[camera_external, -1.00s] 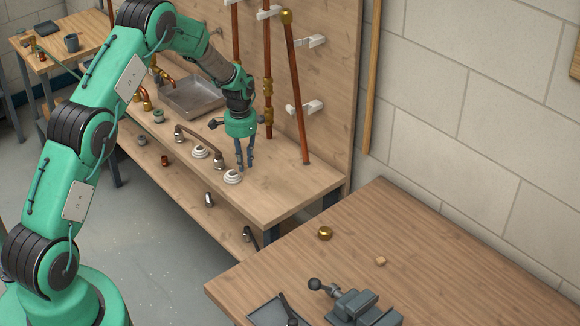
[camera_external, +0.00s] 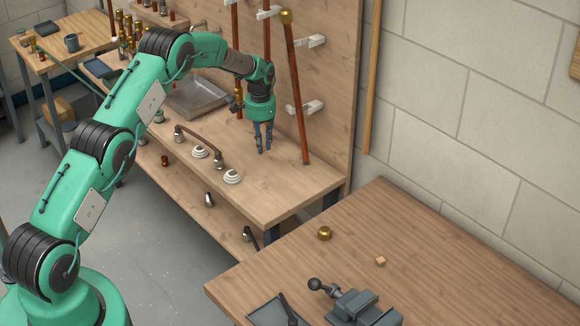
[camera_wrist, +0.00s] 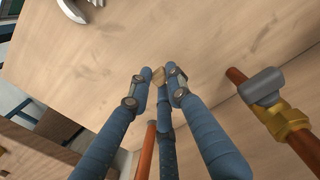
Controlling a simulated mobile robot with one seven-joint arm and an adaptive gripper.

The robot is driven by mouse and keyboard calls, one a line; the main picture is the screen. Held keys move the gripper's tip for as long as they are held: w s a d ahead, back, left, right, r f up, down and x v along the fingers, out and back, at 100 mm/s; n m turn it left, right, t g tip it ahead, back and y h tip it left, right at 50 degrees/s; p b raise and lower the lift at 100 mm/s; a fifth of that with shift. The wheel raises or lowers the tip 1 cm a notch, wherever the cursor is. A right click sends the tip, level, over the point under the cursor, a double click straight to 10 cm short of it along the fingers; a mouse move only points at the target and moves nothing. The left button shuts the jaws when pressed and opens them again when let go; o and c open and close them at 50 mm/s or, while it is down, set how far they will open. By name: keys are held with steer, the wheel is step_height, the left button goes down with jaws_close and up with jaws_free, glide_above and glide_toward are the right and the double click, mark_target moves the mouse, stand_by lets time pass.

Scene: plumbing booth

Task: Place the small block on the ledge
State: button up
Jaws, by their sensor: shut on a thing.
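My gripper (camera_external: 263,150) has three blue fingers. It points down over the right part of the wooden bench (camera_external: 285,193), in front of the upright copper pipes. In the wrist view the fingertips (camera_wrist: 157,78) are close together on a small tan block (camera_wrist: 158,74), mostly hidden by them. The block cannot be made out in the external view. The gap between the block and the bench top is hard to judge. No part is clearly recognisable as the ledge.
A leaning copper pipe (camera_external: 297,95) stands right of my gripper, near white wall brackets (camera_external: 304,108). A white round fitting (camera_external: 232,177) and a bridge-shaped tap (camera_external: 198,142) lie left. Another small wooden cube (camera_external: 380,261), a brass cap (camera_external: 324,233) and a vice (camera_external: 362,308) are on the front table.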

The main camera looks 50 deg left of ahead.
mark_target(265, 157)
steer(key=shift+w+a+f, duration=0.1)
steer(key=shift+w+a, duration=0.2)
steer(key=shift+w, duration=0.5)
steer(key=shift+f, duration=1.7)
steer(key=shift+f+b, duration=0.15)
steer(key=shift+b, duration=0.15)
steer(key=o, duration=0.7)
steer(key=shift+c, duration=0.2)
